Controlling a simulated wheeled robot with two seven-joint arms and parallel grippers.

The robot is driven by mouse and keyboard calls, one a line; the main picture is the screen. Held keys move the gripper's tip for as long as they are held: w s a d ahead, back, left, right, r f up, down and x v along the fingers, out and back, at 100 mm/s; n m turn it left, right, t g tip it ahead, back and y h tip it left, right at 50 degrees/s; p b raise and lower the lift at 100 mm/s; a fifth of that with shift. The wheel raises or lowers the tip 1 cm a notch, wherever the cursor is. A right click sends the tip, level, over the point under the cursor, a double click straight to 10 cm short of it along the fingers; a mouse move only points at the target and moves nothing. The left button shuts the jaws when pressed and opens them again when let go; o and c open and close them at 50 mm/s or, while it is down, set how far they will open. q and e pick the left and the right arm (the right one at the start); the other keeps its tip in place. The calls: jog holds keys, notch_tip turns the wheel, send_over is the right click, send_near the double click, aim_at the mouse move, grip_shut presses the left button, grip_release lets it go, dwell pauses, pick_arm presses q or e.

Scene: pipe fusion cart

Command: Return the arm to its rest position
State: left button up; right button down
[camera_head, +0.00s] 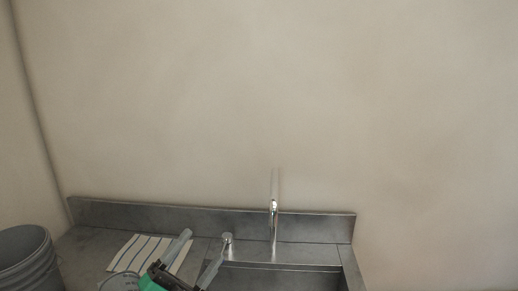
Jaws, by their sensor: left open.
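My left gripper (202,248) shows at the bottom of the head view, with its two grey fingers apart and pointing up and away. Nothing shows between the fingers. A green part sits at its lower end, cut off by the bottom edge. The gripper is in front of the metal counter, beside a striped cloth. My right gripper is not in view.
A steel sink counter (320,256) with a low back panel (150,216) stands against a bare wall. A chrome faucet (273,222) rises from it. A striped cloth (135,250) lies on its left part. A grey bucket (28,262) is at the lower left.

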pick_arm(q)
jog(key=s+a+f+n+g+y, duration=0.2)
jog(key=a+f+n+y, duration=0.4)
jog(key=f+n+y, duration=0.35)
jog(key=s+a+f+n+g+y, duration=0.2)
jog(key=a+f+n+y, duration=0.4)
jog(key=f+n+y, duration=0.3)
jog(key=s+d+f+n+g+h, duration=0.1)
jog(key=s+f+g+h, duration=0.1)
jog(key=s+f+g, duration=0.65)
jog(key=s+f+g+h, duration=0.1)
jog(key=s+f+g, duration=0.2)
jog(key=s+f, duration=0.85)
jog(key=f, duration=2.5)
jog(key=s+a+f+g, duration=0.2)
jog(key=s+a+f, duration=0.1)
jog(key=s+f, duration=1.6)
jog(key=shift+s+a+f, duration=0.15)
jog(key=shift+s+f, duration=0.05)
jog(key=shift+f, duration=0.4)
